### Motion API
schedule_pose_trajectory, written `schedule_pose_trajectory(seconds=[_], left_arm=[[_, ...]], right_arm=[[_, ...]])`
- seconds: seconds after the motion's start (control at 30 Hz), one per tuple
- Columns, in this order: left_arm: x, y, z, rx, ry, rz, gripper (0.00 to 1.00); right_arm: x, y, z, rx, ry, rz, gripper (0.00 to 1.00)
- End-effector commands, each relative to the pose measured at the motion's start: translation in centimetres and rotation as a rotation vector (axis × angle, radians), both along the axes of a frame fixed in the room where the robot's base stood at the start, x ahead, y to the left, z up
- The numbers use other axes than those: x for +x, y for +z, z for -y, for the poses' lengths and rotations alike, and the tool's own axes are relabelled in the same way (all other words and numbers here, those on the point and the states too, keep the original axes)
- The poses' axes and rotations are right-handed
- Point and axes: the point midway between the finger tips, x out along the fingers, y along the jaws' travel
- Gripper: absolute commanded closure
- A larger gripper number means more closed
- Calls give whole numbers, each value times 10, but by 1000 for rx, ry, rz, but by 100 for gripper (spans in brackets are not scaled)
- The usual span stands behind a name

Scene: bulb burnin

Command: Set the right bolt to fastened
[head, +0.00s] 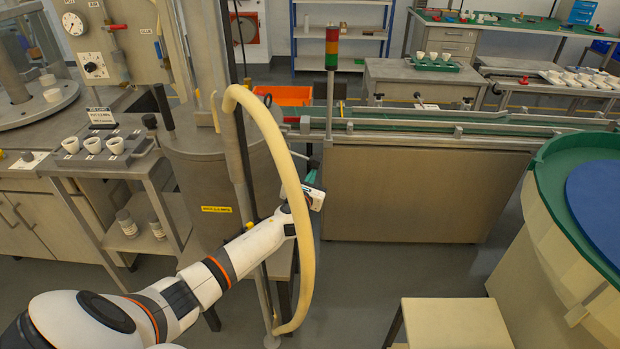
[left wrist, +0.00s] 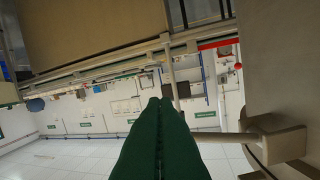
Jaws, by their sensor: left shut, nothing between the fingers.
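A steel vessel (head: 208,165) with a yellow label stands left of centre in the head view. Black-knobbed rods stick out around its lid; one black knob (head: 150,121) is at its left. A dark knob (head: 313,163) on a short rod shows at its right side, seemingly the right bolt; its fastening state is unclear. My left gripper (head: 306,176) is right beside this knob, past the pale hose; contact cannot be told. In the left wrist view its green fingers (left wrist: 164,135) are together and empty. A grey rod with a block end (left wrist: 277,143) is to their right. My right gripper is out of view.
A thick cream hose (head: 299,225) arches down in front of the vessel, close to my left arm. A conveyor (head: 425,185) stands behind at the right. A trolley with white cups (head: 93,145) is at the left. A beige stool (head: 455,322) is in front at the right.

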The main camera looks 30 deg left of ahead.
Motion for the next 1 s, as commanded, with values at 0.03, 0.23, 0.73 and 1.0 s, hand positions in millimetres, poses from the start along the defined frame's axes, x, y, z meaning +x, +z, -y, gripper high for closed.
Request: schedule_pose_trajectory(seconds=[0.03, 0.23, 0.73, 1.0], left_arm=[[0, 2, 1, -7, -1, 4, 100], [1, 8, 3, -54, -1, 19, 100], [4, 49, 12, -424, 0, 136, 100], [3, 75, 9, -670, 1, 214, 100]], right_arm=[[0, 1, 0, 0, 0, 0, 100], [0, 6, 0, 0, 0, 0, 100], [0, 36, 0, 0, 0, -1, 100], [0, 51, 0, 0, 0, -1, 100]])
